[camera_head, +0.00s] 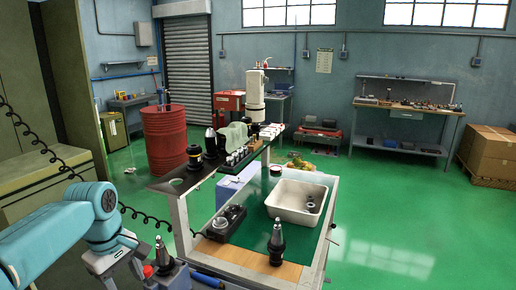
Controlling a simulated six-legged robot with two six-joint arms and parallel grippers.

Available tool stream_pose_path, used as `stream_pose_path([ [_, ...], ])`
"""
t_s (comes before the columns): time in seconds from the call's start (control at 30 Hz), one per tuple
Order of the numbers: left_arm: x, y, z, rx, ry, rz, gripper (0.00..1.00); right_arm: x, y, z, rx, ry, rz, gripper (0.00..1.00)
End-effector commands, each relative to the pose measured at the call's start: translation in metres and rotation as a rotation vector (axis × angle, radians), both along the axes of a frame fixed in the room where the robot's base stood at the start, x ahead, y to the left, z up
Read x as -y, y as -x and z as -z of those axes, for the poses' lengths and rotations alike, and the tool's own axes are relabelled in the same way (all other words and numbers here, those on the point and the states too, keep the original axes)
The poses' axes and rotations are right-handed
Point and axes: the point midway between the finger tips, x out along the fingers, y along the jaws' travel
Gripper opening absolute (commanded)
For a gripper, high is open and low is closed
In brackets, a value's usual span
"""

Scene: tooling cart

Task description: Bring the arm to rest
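My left arm (50,240) comes in from the left, teal with a grey wrist that points down. My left gripper (122,272) is at the lower left, partly cut off by the bottom edge, and its fingers are too unclear to tell their opening. A dark tool holder with a metal tip (163,256) stands just to its right, with a small red-topped item (148,271) beside it. I cannot tell whether the gripper touches either. My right gripper is not in view.
The tooling cart (325,232) holds a white bin (296,200) with small parts, an upright tool holder (277,243) and a dark fixture (227,222). Its raised shelf (180,181) carries several holders. A red barrel (165,138) stands behind. Green floor (420,220) is clear at right.

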Motion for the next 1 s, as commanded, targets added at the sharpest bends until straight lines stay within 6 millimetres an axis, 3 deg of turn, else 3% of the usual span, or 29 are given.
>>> stream_pose_path([
  [0.27, 0.04, -0.008, 0.108, 0.008, 0.065, 0.242, 0.57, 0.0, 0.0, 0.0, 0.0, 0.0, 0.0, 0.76],
  [0.37, 0.063, 0.003, 0.166, 0.019, 0.109, 0.362, 0.57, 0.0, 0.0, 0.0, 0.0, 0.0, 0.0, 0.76],
  [0.47, 0.093, 0.031, 0.237, 0.043, 0.167, 0.499, 0.57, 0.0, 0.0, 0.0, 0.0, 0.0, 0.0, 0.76],
  [0.5, 0.105, 0.049, 0.264, 0.056, 0.19, 0.552, 0.57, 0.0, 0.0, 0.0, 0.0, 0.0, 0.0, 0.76],
  [0.63, 0.139, 0.119, 0.334, 0.104, 0.242, 0.705, 0.57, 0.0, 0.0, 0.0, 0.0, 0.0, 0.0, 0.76],
  [0.7, 0.15, 0.158, 0.356, 0.125, 0.252, 0.768, 0.57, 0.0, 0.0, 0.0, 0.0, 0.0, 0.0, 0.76],
  [0.8, 0.159, 0.201, 0.372, 0.15, 0.248, 0.838, 0.57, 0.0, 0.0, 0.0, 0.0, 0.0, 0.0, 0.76],
  [0.9, 0.162, 0.227, 0.377, 0.162, 0.238, 0.881, 0.57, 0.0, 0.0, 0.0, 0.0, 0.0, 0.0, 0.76],
  [1.0, 0.162, 0.236, 0.378, 0.17, 0.231, 0.9, 0.57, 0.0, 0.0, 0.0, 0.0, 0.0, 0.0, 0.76],
])
